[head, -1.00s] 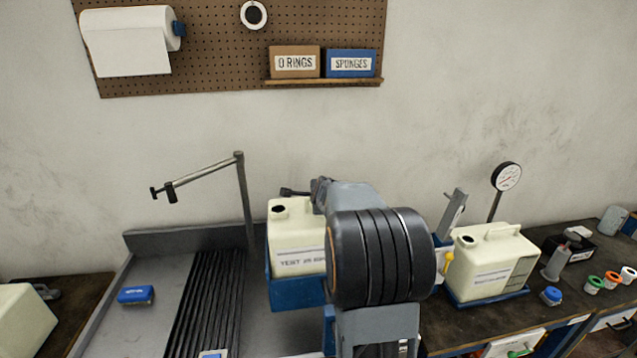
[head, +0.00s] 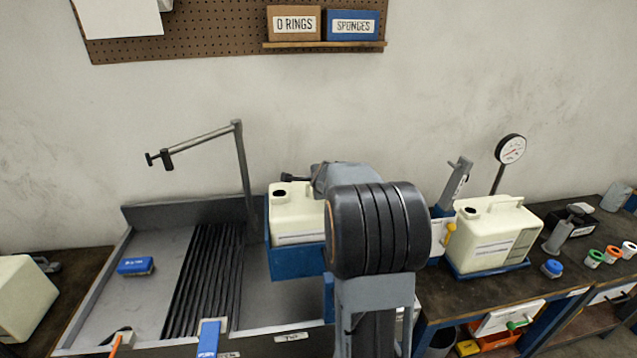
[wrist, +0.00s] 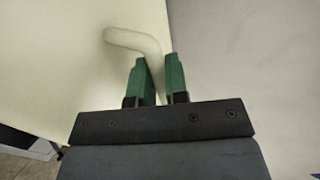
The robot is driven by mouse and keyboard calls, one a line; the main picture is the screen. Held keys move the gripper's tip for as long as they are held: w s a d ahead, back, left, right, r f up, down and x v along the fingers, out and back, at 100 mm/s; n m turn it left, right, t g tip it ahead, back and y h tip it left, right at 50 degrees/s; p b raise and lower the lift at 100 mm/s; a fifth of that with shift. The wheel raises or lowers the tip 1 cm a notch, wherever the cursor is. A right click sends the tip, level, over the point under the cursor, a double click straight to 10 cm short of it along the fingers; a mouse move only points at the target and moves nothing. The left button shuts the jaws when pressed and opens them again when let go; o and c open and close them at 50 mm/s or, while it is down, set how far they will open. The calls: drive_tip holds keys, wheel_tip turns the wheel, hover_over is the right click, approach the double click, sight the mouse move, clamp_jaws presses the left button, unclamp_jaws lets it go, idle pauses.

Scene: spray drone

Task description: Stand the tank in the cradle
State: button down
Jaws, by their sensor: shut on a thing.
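The cream tank (head: 292,222) stands upright in the head view, its lower part inside the blue cradle (head: 296,261) at the sink's right side. Its dark round opening shows at the top left, and its right side is hidden behind my arm. In the wrist view, my gripper (wrist: 160,78) has its green fingers shut on the handle (wrist: 140,42) of the cream tank (wrist: 75,65). My gripper is hidden behind my arm in the head view. I cannot tell whether the tank rests on the cradle's floor.
Another cream tank (head: 490,238) stands on a blue tray at the right, near a gauge (head: 511,149). A third (head: 22,296) is at the far left. The sink (head: 175,260) holds a blue brush (head: 135,265), with a metal spray arm (head: 243,165) above. Coloured caps (head: 611,252) sit far right.

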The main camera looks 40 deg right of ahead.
drive_tip(key=shift+r, duration=0.2)
drive_tip(key=c, duration=1.6)
unclamp_jaws()
drive_tip(key=shift+f, duration=0.25)
drive_tip(key=o, duration=0.5)
drive_tip(key=shift+s+r, duration=0.1)
drive_tip(key=shift+r, duration=0.05)
